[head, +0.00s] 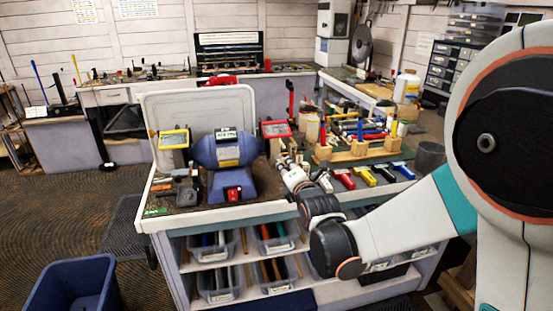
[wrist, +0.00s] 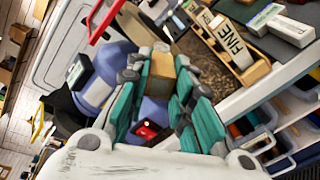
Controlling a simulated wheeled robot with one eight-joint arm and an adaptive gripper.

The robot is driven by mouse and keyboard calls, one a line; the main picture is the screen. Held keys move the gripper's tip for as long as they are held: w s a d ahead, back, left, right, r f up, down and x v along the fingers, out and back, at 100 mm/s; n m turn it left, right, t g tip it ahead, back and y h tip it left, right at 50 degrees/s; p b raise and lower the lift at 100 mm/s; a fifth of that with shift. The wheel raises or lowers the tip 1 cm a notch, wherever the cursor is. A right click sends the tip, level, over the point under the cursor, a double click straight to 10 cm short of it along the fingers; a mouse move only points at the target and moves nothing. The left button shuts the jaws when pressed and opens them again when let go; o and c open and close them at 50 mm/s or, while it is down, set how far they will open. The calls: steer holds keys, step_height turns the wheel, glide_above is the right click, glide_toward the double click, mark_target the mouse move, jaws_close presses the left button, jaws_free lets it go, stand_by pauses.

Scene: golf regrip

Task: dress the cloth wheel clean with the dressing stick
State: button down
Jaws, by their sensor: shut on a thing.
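My gripper (head: 287,163) is at the right end of the blue bench grinder (head: 226,150), above the bench top. In the wrist view its teal-padded fingers (wrist: 160,82) are shut on a tan block-like stick (wrist: 161,72), which I take for the dressing stick. The stick points away from the palm, and its far end shows between the fingertips. The grinder's blue body (wrist: 108,62) lies just left of the fingers in the wrist view. I cannot make out the cloth wheel clearly; the gripper and guards cover that side. Whether the stick touches it, I cannot tell.
A red-framed shield (head: 276,129) and a yellow-framed shield (head: 174,139) stand at the grinder's ends. A wooden tray with a box marked FINE (wrist: 232,44) lies right of the fingers. Several coloured clamps (head: 362,176) and a wooden tool rack (head: 345,151) fill the bench's right side.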

steer(key=shift+a, duration=0.45)
stand_by(0.5)
steer(key=shift+d, duration=0.25)
steer(key=shift+s, duration=0.15)
steer(key=shift+f+b+v, duration=0.15)
steer(key=shift+b+v, duration=0.05)
steer(key=shift+v, duration=0.6)
steer(key=shift+f+b+v, duration=0.15)
steer(key=shift+v, duration=0.7)
steer(key=shift+s, duration=0.1)
steer(key=shift+f+v, duration=0.15)
steer(key=shift+v, duration=0.8)
steer(key=shift+f+v, duration=0.2)
steer(key=shift+v, duration=0.75)
steer(key=shift+f+v, duration=0.15)
steer(key=shift+v, duration=0.8)
steer(key=shift+s+d, duration=0.1)
